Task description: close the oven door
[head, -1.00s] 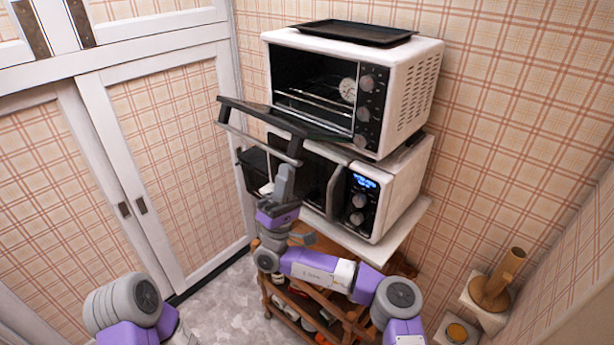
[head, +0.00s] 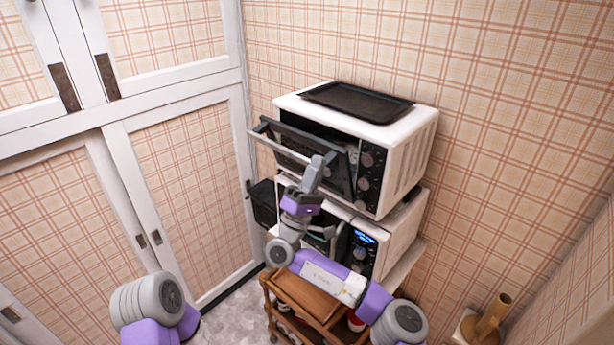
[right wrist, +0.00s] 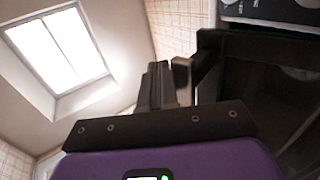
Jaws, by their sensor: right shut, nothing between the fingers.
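The white oven (head: 405,150) stands on top of a second white appliance, and its dark door (head: 290,146) is partly open, tilted up and outward from its lower edge. The door's handle bar (head: 262,138) runs along its upper, outer edge. My right gripper (head: 317,168) is shut and empty, at the outer face of the door; whether it touches the glass is hard to tell. In the right wrist view the shut fingers (right wrist: 165,85) are beside the dark door (right wrist: 262,85), which fills the right side. My left gripper is out of view.
A black tray (head: 357,101) lies on the oven top. The lower appliance (head: 402,232) has a lit display and a dark open door (head: 263,203) at left. A white cupboard (head: 215,155) stands close at left.

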